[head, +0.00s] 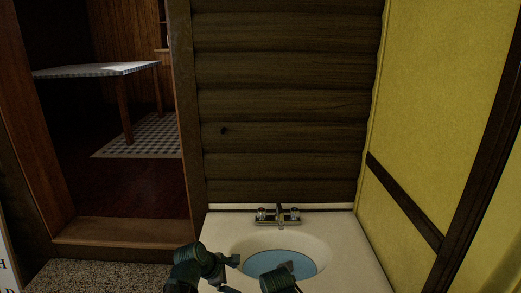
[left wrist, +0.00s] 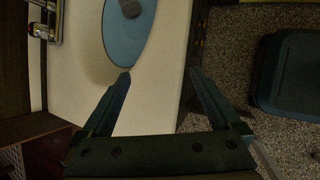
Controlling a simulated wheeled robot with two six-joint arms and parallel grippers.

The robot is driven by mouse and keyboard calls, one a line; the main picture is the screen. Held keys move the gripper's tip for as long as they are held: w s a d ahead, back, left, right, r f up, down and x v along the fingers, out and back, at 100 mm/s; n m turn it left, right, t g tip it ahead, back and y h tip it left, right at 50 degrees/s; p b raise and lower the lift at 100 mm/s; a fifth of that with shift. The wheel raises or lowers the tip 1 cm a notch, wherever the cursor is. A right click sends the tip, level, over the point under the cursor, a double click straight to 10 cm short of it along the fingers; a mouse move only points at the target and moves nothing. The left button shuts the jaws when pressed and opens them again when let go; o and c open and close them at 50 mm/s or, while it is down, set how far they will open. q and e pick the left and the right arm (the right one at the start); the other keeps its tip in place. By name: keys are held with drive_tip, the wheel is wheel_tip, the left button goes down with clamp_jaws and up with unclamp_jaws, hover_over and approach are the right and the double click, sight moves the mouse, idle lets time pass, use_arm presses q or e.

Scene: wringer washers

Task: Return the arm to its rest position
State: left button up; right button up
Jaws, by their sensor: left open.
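My left gripper (left wrist: 160,75) shows in the left wrist view, its two dark fingers spread wide with nothing between them. It is over the edge of the cream sink counter (left wrist: 150,105), with the speckled floor to its right. Dark green parts of my arms show at the bottom of the head view, in front of the sink counter (head: 365,260). No fingers of my right gripper can be made out.
The sink basin (head: 310,263) has a blue inside, with a chrome faucet (head: 278,216) behind it. A log wall (head: 285,100) rises behind and a yellow wall (head: 430,120) stands right. A doorway at left shows a table (head: 95,70).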

use_arm(q)
drive_tip(key=s+a+f+m+g+y, duration=0.2)
drive_tip(key=s+a+m, duration=0.3)
drive_tip(key=m, duration=0.5)
drive_tip(key=s+a+f+m+g+y, duration=0.25)
drive_tip(key=s+m, duration=0.35)
drive_tip(key=m, duration=0.4)
drive_tip(key=s+d+r+m+y, duration=0.1)
drive_tip(key=s+d+m, duration=0.2)
drive_tip(key=s+d, duration=0.3)
drive_tip(key=d, duration=0.4)
drive_tip(key=shift+g+y, duration=0.35)
